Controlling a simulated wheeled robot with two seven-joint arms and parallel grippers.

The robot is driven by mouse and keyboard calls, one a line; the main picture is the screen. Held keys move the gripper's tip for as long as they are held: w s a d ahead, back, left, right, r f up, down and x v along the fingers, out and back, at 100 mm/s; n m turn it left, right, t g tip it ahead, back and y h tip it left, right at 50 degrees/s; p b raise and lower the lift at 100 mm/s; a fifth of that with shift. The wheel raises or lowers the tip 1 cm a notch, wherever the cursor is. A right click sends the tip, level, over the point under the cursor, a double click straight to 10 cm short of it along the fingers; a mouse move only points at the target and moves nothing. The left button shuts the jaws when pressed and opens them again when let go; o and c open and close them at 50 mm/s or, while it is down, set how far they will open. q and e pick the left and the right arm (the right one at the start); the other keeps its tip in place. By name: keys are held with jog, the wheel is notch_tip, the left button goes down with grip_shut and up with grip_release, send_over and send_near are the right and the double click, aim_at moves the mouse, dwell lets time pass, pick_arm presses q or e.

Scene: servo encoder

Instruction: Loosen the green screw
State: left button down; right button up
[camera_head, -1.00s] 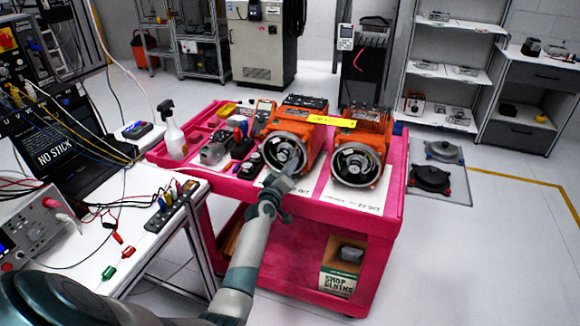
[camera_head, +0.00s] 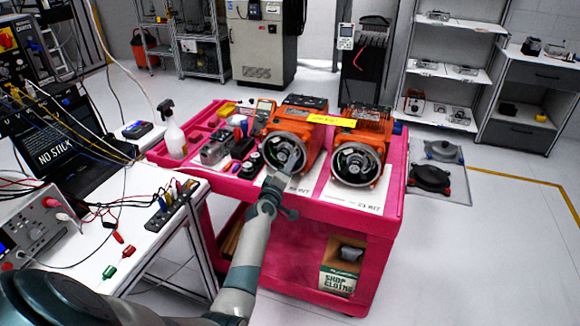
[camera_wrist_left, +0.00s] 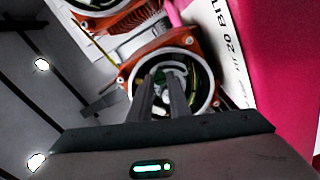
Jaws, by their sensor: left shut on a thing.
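Two orange motors with round open faces stand on the pink cart: a left motor (camera_head: 298,122) and a right motor (camera_head: 369,134). My left gripper (camera_head: 280,176) is in front of and slightly below the left motor's open face. In the left wrist view, its two dark fingers (camera_wrist_left: 160,84) are close together before a motor's round opening (camera_wrist_left: 205,88). A small green piece, apparently the green screw (camera_wrist_left: 159,75), shows at the fingertips; the fingers hide most of it. The screw is too small to make out in the head view. My right gripper is not in view.
A white workbench (camera_head: 135,225) with a laptop, cables and instruments stands to the left. The floor to the right is mostly clear.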

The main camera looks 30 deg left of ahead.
pick_arm(q)
jog(key=c, duration=1.6)
grip_release()
jog(key=shift+c, duration=0.2)
jog(key=b+v, duration=0.2)
jog(key=v, duration=1.5)
jog(key=shift+s+d, duration=0.1)
jog(key=shift+d, duration=0.05)
